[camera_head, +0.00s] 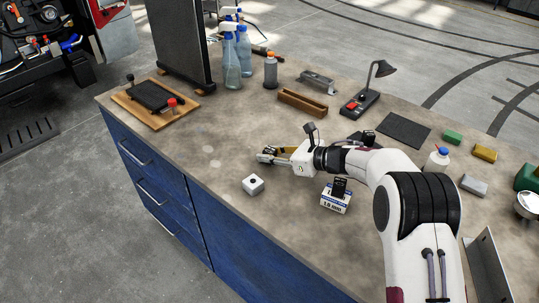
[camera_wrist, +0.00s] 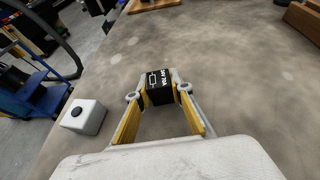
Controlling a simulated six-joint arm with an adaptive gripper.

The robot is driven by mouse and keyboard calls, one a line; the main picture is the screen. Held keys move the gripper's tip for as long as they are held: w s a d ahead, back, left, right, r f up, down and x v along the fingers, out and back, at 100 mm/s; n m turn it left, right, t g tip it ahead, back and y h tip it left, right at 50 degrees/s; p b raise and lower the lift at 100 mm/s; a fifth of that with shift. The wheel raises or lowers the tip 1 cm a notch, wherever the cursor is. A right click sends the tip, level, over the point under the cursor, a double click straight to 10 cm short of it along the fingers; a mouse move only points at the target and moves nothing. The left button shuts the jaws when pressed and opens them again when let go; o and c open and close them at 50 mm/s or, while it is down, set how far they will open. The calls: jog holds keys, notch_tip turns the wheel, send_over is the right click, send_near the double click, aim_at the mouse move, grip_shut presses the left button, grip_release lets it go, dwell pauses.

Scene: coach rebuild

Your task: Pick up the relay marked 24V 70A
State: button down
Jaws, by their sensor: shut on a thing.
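The black relay (camera_wrist: 157,78) has white print that reads 24V 70A in the wrist view, though the letters are turned. My gripper (camera_wrist: 158,94) has its two fingers on either side of the relay and is shut on it. In the head view my gripper (camera_head: 268,157) is low over the worktop near its front edge, and the relay is hard to make out between the fingers. I cannot tell whether the relay touches the worktop or is raised.
A white block with a dark round top (camera_head: 253,185) stands close by; it also shows in the wrist view (camera_wrist: 84,116). A small white and blue box (camera_head: 336,203) with a black part (camera_head: 340,187) is under my arm. A wooden tray (camera_head: 302,103) lies behind.

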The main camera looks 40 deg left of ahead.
aim_at(270, 150)
jog(key=shift+r, duration=0.15)
jog(key=shift+r, duration=4.9)
